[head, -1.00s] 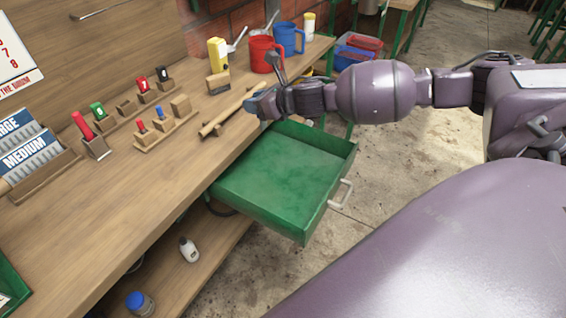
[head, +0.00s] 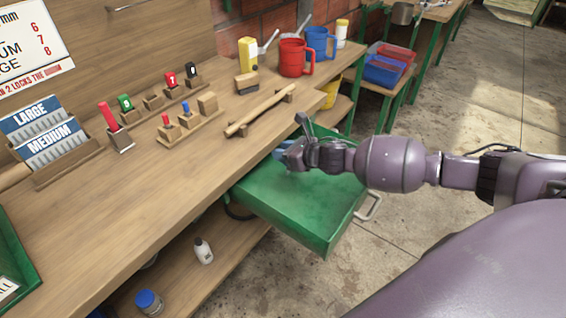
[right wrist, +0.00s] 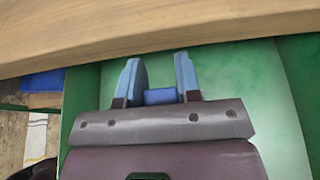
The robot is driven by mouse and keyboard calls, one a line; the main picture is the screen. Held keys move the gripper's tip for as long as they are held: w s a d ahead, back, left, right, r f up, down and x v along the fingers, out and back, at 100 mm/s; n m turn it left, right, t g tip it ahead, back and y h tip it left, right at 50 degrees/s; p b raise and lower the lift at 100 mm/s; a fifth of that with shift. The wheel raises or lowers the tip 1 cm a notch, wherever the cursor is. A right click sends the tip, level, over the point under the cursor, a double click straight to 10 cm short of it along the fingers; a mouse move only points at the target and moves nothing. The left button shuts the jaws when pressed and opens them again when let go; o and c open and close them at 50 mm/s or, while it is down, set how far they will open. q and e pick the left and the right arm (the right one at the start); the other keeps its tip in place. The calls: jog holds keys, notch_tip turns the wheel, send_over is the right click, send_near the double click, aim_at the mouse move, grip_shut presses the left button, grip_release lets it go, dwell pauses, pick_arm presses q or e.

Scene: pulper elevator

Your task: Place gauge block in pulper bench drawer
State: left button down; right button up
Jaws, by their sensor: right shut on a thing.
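The pulper bench drawer (head: 300,212) is green, pulled open and empty where I can see into it; its pale handle (head: 368,207) faces front right. My right gripper (head: 284,152) is over the drawer's back part, close to the bench's front edge. In the right wrist view my right gripper (right wrist: 160,78) is shut on a small blue block (right wrist: 160,96), which sits deep between the blue-grey fingers. The green drawer floor (right wrist: 230,75) shows behind it. The block is hard to make out in the head view. My left gripper is not in view.
The wooden bench top (head: 150,190) carries small holders with coloured pieces, a wooden stick (head: 258,112), a yellow container (head: 248,54), a red mug (head: 295,58) and a blue mug (head: 320,42). A white bottle (head: 203,251) and blue-lidded jar (head: 148,302) stand on the lower shelf.

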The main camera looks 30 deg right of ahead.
notch_tip(320, 180, down, 4)
jog(key=shift+b, duration=0.45)
jog(key=shift+f, duration=0.2)
jog(key=shift+r, duration=0.15)
jog(key=o, duration=0.7)
jog(key=shift+f, duration=0.2)
jog(key=shift+o, duration=1.1)
jog(key=shift+r, duration=0.3)
pick_arm(q)
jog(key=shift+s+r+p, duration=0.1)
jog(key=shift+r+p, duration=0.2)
jog(key=shift+p, duration=0.75)
pick_arm(e)
jog(key=v, duration=1.2)
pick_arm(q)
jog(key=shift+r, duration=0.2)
pick_arm(e)
jog(key=shift+f, duration=0.1)
